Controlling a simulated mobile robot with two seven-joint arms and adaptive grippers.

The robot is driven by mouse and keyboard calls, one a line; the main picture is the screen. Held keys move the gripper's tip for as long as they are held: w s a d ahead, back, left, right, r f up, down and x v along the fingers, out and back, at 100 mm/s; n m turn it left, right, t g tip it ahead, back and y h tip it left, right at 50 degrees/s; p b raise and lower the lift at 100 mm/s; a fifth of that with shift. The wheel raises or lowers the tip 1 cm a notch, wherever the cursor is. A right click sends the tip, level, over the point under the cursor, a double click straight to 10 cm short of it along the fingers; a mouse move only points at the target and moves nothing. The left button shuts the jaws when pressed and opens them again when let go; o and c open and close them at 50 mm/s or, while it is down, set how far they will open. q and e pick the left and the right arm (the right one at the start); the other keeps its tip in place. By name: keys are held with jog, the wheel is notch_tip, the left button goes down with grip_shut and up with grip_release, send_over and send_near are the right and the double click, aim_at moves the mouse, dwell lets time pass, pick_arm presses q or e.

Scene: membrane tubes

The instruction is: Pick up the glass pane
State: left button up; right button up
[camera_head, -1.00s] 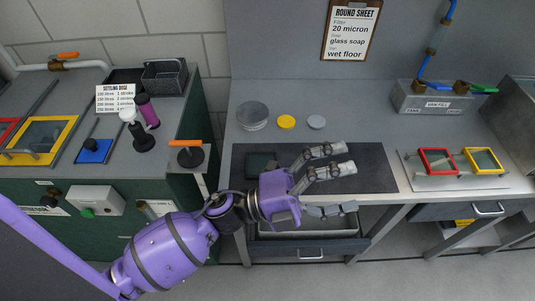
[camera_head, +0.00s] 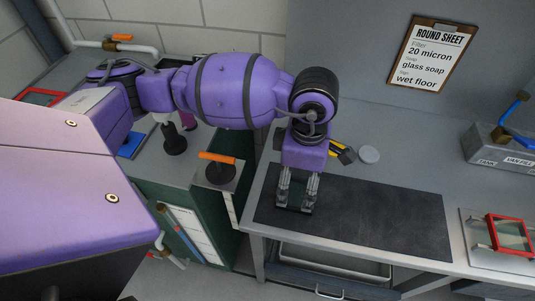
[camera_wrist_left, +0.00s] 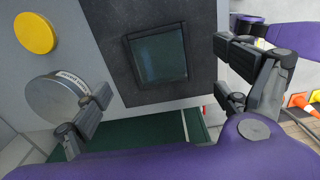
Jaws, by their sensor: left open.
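The glass pane (camera_wrist_left: 158,55) is a dark, square, framed-looking piece lying flat on the dark mat (camera_wrist_left: 115,75) in the left wrist view. In the head view the pane is mostly hidden by my left gripper (camera_head: 296,207), which points down over the left part of the mat (camera_head: 380,221). In the left wrist view my left gripper (camera_wrist_left: 160,85) is open, with its fingers spread to either side of the pane and nothing held. I cannot tell the exact height of the fingertips above the mat. My right gripper is in neither view.
A yellow disc (camera_wrist_left: 33,33) and a round labelled tin (camera_wrist_left: 57,98) stand beside the mat. A red frame (camera_head: 510,236) is at the right. An orange-handled piece (camera_head: 217,157) stands left. An open drawer (camera_head: 335,262) is below the bench.

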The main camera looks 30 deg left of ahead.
aim_at(300, 193)
pick_arm(q)
jog(key=f, duration=0.5)
jog(key=shift+w+d, duration=0.1)
jog(key=shift+d, duration=0.2)
jog(key=c, duration=1.3)
jog(key=shift+c, duration=0.4)
jog(key=shift+w+r, duration=0.1)
jog(key=shift+r, duration=0.05)
